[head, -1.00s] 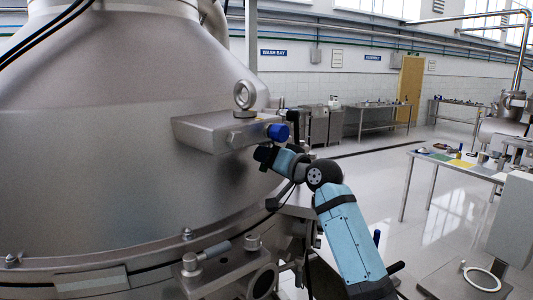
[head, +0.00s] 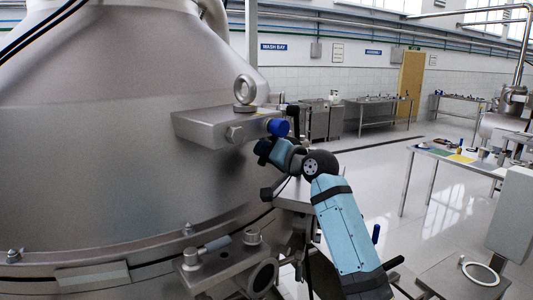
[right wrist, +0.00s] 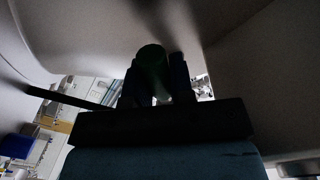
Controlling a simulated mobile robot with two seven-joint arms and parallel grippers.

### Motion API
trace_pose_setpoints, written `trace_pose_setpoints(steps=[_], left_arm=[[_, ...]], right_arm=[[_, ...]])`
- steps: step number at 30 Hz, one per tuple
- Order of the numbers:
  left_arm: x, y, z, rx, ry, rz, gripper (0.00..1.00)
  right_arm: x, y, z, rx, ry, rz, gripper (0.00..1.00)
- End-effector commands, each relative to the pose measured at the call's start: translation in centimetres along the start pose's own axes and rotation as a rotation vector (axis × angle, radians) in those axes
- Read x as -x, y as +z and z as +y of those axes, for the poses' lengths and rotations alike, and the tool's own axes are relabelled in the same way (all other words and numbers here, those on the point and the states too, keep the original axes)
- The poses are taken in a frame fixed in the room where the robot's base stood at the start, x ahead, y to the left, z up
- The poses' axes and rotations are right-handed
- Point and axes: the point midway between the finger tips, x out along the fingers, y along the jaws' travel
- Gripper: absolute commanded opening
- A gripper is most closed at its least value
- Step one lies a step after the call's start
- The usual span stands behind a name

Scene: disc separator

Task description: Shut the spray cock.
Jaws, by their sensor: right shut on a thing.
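My right gripper (head: 262,149) is at the side of the large grey separator hood (head: 110,120), just below a blue knob (head: 278,127) on the metal block. In the right wrist view my right gripper (right wrist: 158,92) has its two dark fingers on either side of a dark green, round-ended piece (right wrist: 152,60) and is shut on it. That piece is in deep shadow, and I cannot tell for sure that it is the spray cock's handle. In the head view the fingertips and the held piece are hard to make out against dark parts. My left gripper is not in view.
The metal block (head: 215,128) with an eyebolt (head: 244,92) juts out just above the gripper. Fittings and a flanged pipe opening (head: 263,276) stick out below. A table (head: 430,151) stands at right, with open floor between.

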Motion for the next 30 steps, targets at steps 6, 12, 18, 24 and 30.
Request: trace_pose_setpoints(steps=[6,12,18,24,30], left_arm=[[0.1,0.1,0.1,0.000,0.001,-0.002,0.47],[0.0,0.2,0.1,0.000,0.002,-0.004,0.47],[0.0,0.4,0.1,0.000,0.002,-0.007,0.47],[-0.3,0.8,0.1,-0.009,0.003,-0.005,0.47],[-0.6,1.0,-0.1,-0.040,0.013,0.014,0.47]], right_arm=[[0.0,0.0,0.0,-0.005,0.000,-0.001,0.00],[0.0,0.0,0.0,-0.005,0.000,-0.001,0.47],[0.0,0.0,0.0,-0.004,0.000,-0.001,0.47],[1.4,0.1,0.2,-0.004,0.001,0.000,0.47],[5.7,0.3,0.3,-0.001,0.001,0.002,0.47]])
